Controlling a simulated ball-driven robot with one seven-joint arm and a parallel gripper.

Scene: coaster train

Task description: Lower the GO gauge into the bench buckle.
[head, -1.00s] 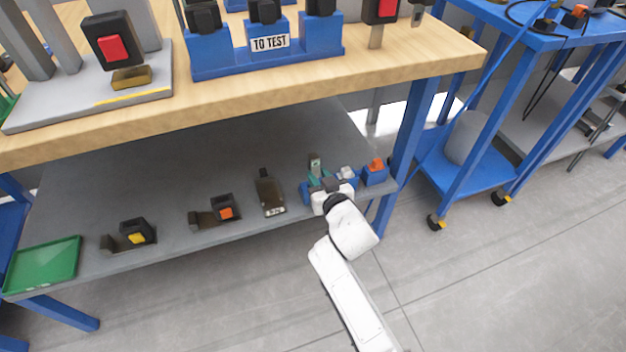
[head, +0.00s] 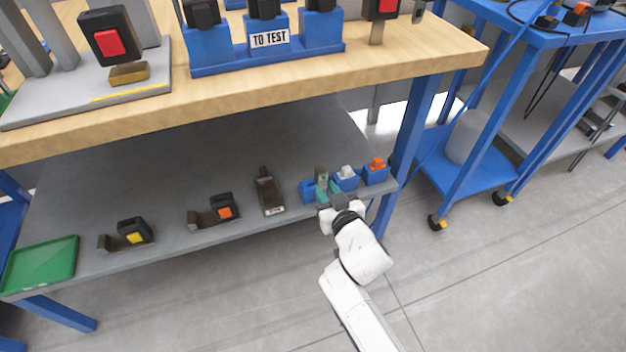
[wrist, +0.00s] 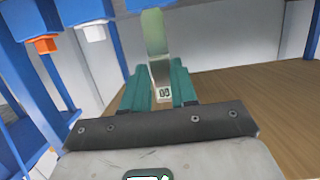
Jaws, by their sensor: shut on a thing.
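My gripper (head: 322,188) is low at the front right of the grey lower shelf. Its teal fingers are shut on the GO gauge (wrist: 157,48), a flat metal tongue with a small marked label between the fingertips in the wrist view. In the head view the gauge (head: 321,174) is small, by the blue holders. A black buckle with a red button (head: 109,34) stands on a grey fixture plate on the bench top, upper left. Another red-button buckle (head: 381,7) is at the top right. I cannot tell which is the bench buckle.
Blue holders with a white piece (head: 346,172) and an orange piece (head: 376,163) are beside my gripper. Yellow (head: 134,231) and orange (head: 223,208) buckles, a dark labelled bracket (head: 268,193) and a green tray (head: 40,264) lie on the shelf. The wooden bench (head: 380,65) overhangs it.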

